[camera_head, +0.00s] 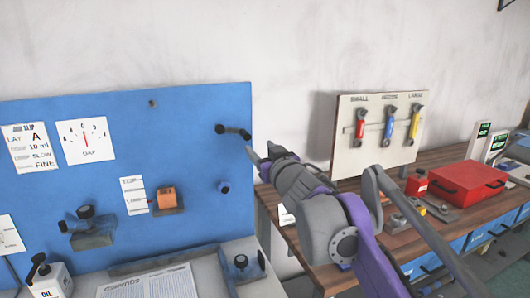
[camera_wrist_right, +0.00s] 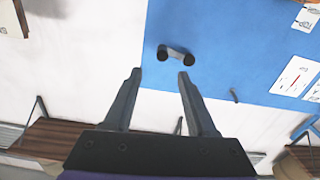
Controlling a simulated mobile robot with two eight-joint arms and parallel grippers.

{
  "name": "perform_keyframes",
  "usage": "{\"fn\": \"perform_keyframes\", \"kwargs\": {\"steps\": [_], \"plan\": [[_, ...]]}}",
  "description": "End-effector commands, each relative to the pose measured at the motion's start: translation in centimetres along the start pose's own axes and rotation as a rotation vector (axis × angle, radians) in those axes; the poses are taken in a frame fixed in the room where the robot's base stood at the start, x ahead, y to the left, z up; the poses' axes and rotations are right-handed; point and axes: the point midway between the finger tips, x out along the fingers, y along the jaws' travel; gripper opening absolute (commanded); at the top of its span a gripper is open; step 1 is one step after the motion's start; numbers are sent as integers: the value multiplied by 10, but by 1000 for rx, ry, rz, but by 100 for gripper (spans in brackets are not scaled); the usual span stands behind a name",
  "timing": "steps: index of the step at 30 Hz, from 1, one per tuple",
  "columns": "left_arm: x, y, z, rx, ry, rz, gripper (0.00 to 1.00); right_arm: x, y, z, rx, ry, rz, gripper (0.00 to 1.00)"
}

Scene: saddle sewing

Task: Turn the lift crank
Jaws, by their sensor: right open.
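A dark crank (camera_head: 233,131) with a knob at its end sits near the upper right edge of the blue panel (camera_head: 190,130). It lies roughly level across the panel. In the right wrist view the crank (camera_wrist_right: 176,55) shows just beyond the fingertips, nearer the right finger. My right gripper (camera_head: 262,158) is right of the crank and a little lower, off the panel's right edge. In the right wrist view my right gripper (camera_wrist_right: 159,74) is open, with nothing between its fingers and apart from the crank. My left gripper is out of view.
A dark knob (camera_head: 223,187) sits below the crank. An orange block (camera_head: 166,197) and a black clamp-like fixture (camera_head: 86,220) are on the panel's lower part. A wrench board (camera_head: 345,160) and red box (camera_head: 468,180) stand on the wooden bench at right. White wall lies behind.

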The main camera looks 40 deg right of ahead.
Motion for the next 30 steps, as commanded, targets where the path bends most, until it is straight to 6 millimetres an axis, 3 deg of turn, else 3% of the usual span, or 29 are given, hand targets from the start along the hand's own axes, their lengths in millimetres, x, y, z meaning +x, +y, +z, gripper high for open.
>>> {"fn": "perform_keyframes", "kwargs": {"steps": [3, 8, 21, 30], "plan": [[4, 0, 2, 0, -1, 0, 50, 3, -6, 1, 107, -6, -2, 57], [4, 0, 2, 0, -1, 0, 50, 16, -6, -1, 128, -6, -2, 57], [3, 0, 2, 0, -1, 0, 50, 90, -6, 0, 123, -6, -1, 57], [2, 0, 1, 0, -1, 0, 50, 110, -6, 0, 122, -6, -1, 57]]}}
